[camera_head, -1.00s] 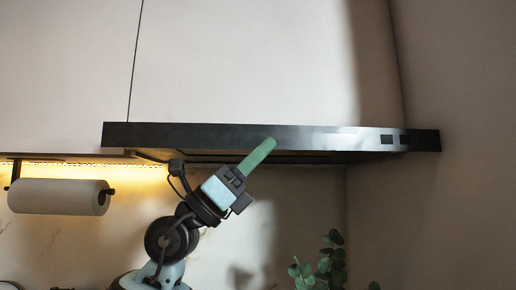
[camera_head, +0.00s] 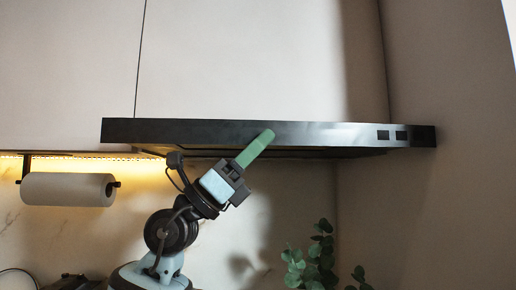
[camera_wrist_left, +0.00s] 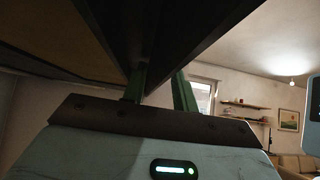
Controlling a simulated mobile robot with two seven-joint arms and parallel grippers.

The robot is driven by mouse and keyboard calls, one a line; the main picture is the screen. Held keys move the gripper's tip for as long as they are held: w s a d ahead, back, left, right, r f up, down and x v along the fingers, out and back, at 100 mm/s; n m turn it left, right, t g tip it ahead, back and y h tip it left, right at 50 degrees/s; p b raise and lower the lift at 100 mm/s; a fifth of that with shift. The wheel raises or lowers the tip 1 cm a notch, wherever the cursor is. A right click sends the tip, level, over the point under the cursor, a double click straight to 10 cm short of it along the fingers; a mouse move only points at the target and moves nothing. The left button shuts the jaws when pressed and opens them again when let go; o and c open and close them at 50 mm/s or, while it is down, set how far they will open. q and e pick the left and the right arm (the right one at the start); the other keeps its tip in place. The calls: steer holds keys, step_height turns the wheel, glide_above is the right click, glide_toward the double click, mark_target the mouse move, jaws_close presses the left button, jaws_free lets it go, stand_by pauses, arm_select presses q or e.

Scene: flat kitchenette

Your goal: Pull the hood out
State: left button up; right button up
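The hood (camera_head: 330,133) is a dark, flat unit below the white cabinet, with its long front strip facing me and its right end reaching past the cabinet edge in the picture. My left gripper (camera_head: 256,147) reaches up from below to the middle of this strip, one green finger in front of it. In the left wrist view, the two green fingers of the gripper (camera_wrist_left: 162,88) stand apart. The dark hood edge (camera_wrist_left: 190,30) runs between and above them; whether both fingers touch it cannot be told. My right gripper is out of view.
A paper towel roll (camera_head: 68,189) hangs under the lit cabinet at the left. A leafy plant (camera_head: 315,262) stands at the lower right. White cabinet doors (camera_head: 250,60) are above the hood, and a wall (camera_head: 450,210) is at the right.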

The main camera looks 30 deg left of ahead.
arm_select(q)
steer(key=shift+o, duration=0.3)
steer(key=shift+w+f, duration=0.1)
steer(key=shift+w, duration=0.05)
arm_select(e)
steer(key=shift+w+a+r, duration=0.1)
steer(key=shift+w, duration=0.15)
arm_select(q)
steer(key=shift+f, duration=0.1)
